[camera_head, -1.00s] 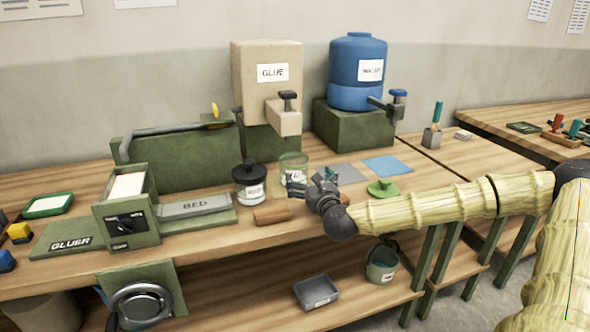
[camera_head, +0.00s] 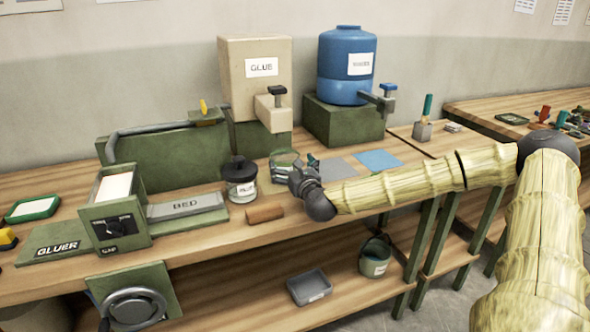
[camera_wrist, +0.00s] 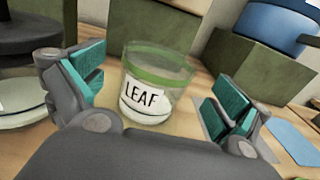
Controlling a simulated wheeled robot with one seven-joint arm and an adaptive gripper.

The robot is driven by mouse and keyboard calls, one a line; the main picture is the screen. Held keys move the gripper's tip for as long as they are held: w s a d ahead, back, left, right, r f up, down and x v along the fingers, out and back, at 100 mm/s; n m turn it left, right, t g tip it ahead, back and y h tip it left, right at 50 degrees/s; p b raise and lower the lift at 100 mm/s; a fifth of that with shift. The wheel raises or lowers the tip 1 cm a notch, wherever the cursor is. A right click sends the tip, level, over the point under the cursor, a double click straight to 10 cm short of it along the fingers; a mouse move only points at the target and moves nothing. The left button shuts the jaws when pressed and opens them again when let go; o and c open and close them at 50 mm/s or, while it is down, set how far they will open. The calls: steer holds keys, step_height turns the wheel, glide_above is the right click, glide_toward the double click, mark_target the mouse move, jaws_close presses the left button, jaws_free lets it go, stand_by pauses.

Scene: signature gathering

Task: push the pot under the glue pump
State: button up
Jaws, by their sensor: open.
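The pot (camera_head: 283,157) is a clear glass jar with a green rim, standing upright on the bench in front of the glue container (camera_head: 240,85). The wrist view shows the pot (camera_wrist: 151,100) with a LEAF label.
A grey mat (camera_head: 338,168) and a blue mat (camera_head: 378,160) lie to the right. The blue tank (camera_head: 347,65) stands behind on a green block.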

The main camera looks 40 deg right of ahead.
mark_target(276, 152)
steer(key=shift+p+x, duration=0.35)
steer(key=shift+x, duration=2.75)
steer(key=c, duration=1)
steer(key=shift+c, duration=0.2)
steer(key=shift+a, duration=0.1)
steer(key=shift+w+a+b, duration=0.2)
steer(key=shift+a+b, duration=0.45)
steer(key=shift+a, duration=0.2)
steer(key=o, duration=1)
